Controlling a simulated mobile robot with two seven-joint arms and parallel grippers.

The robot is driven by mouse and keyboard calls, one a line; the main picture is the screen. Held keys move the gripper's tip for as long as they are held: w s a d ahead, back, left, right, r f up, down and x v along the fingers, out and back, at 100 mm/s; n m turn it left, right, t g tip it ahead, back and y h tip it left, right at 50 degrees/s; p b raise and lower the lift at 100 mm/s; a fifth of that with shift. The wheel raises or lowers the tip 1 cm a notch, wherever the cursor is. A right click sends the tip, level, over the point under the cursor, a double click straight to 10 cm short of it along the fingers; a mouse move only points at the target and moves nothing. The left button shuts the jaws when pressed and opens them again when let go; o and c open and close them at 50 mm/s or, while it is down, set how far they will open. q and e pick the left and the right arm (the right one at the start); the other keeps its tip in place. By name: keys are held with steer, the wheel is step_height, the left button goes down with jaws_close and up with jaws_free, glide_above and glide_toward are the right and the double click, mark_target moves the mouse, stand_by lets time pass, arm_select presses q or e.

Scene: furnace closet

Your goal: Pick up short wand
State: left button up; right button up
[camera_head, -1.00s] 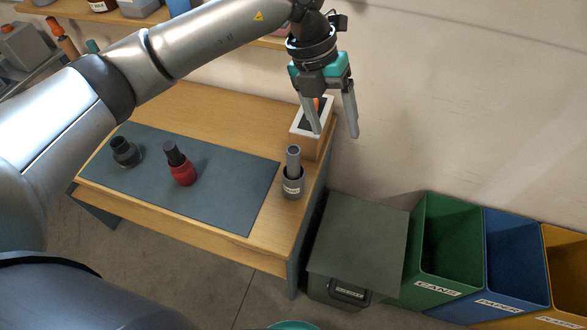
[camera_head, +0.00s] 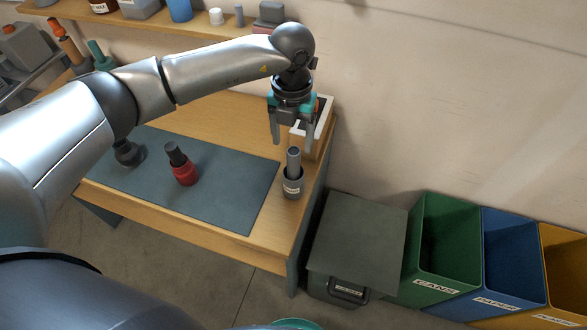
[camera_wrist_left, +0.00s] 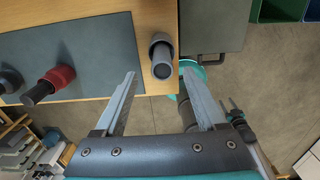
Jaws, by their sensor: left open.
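The short wand (camera_head: 293,157) is a grey cylinder standing upright in a small dark grey cup (camera_head: 292,187) with a white label, near the right end of the workbench. My left gripper (camera_head: 292,140) is open and empty, pointing down just above the wand. In the left wrist view the fingertips (camera_wrist_left: 159,74) lie to either side of the wand's end, with no visible contact.
A white-topped wooden box (camera_head: 323,120) stands close behind the cup. A red bottle (camera_head: 185,173) and a dark jar (camera_head: 128,153) stand on the grey mat (camera_head: 225,195). A lidded dark bin (camera_head: 357,240) and a green bin (camera_head: 440,240) are right of the bench.

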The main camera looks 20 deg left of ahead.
mark_target(294, 151)
arm_select(q)
step_height(294, 151, down, 5)
steer(key=shift+d+p, duration=0.15)
steer(key=shift+p, duration=0.25)
steer(key=shift+s, duration=0.1)
steer(key=shift+c, duration=0.3)
jaws_close()
